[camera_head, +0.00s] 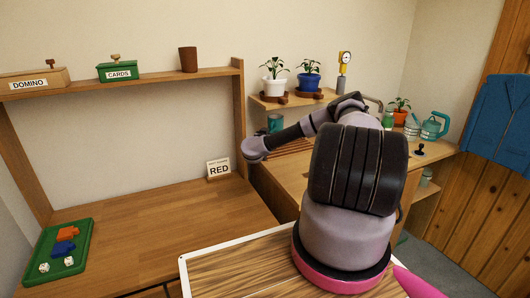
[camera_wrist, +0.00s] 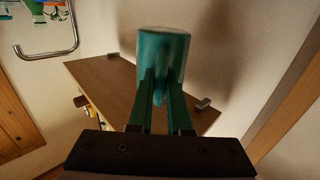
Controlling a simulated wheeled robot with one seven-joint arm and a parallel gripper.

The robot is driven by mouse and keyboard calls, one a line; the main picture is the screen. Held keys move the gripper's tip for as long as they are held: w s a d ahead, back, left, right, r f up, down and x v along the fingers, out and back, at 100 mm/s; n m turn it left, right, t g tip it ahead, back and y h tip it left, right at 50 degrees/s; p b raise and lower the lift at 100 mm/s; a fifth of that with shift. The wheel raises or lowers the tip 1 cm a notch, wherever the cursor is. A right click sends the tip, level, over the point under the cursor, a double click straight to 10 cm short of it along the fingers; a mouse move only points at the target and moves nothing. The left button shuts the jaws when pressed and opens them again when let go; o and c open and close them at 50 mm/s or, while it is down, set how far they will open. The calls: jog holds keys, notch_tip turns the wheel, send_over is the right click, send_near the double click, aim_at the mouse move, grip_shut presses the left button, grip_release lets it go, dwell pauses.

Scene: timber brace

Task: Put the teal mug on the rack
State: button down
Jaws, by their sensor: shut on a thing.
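The teal mug (camera_wrist: 164,50) is held up in the wrist view, with a pale rim at its top. My gripper (camera_wrist: 161,82) is shut on it, its two dark green fingers against the mug's near side. The mug's handle seems to be between the fingers. In the head view a teal mug (camera_head: 275,123) shows just above my arm, below the plant shelf; my gripper is hidden there. A slatted wooden surface (camera_head: 292,147), possibly the rack, lies below it, partly behind my arm.
The plant shelf (camera_head: 262,101) carries two potted plants close above the mug. A RED sign (camera_head: 218,168) stands on the desk at left. A green tray (camera_head: 57,250) lies farther left. In the wrist view, a brown board (camera_wrist: 105,82) lies behind the mug and a metal rail (camera_wrist: 48,52) at left.

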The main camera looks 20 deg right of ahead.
jog(key=f, duration=0.4)
jog(key=shift+a+f, duration=0.2)
jog(key=shift+f, duration=0.15)
jog(key=shift+d+f, duration=0.1)
jog(key=shift+f, duration=2.1)
jog(key=shift+f, duration=0.15)
jog(key=c, duration=0.8)
grip_release()
jog(key=shift+c, duration=0.2)
